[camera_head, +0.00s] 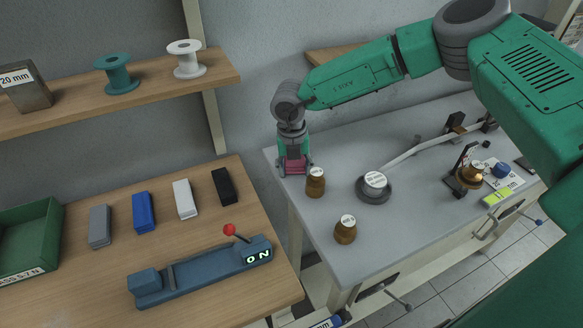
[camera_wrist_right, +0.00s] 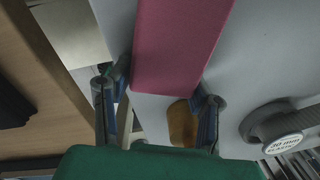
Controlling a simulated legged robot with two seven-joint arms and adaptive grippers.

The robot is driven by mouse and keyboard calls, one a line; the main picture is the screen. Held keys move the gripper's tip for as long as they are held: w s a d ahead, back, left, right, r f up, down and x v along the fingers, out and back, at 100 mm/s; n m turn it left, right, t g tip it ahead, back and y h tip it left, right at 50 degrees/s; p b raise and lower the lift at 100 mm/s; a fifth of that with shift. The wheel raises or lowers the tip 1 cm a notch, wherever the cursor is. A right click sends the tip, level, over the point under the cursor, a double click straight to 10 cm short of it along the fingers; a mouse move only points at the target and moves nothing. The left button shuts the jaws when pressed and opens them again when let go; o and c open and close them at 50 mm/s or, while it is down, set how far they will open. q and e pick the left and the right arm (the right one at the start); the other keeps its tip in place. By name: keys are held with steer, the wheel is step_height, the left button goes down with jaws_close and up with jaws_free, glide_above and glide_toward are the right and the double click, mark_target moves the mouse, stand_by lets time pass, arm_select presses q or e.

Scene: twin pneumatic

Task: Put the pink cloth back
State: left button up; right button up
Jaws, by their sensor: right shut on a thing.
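The pink cloth (camera_head: 291,167) is a folded block between the fingers of my right gripper (camera_head: 296,171), at the left end of the grey table in the head view. In the right wrist view the cloth (camera_wrist_right: 178,45) runs up between the two fingers of my right gripper (camera_wrist_right: 158,95). The gripper is shut on it. Whether the cloth touches the table top cannot be told. My left gripper is not in view.
A brown bottle (camera_head: 316,184) stands close right of the gripper. Grey, blue, white and black blocks (camera_head: 224,187) lie on the wooden table (camera_head: 215,222). A gap separates the tables.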

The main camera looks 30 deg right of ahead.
steer(key=shift+s+d+f, duration=0.15)
steer(key=shift+d+f, duration=0.4)
steer(key=shift+d, duration=0.05)
steer(key=o, duration=1.1)
steer(key=shift+s+a, duration=0.1)
steer(key=shift+a, duration=0.45)
steer(key=shift+d, duration=0.25)
steer(key=shift+a, duration=0.15)
steer(key=r, duration=1.3)
steer(key=shift+w+a+r, duration=0.2)
steer(key=shift+w+a, duration=0.05)
steer(key=shift+a, duration=0.15)
steer(key=shift+s+f, duration=0.1)
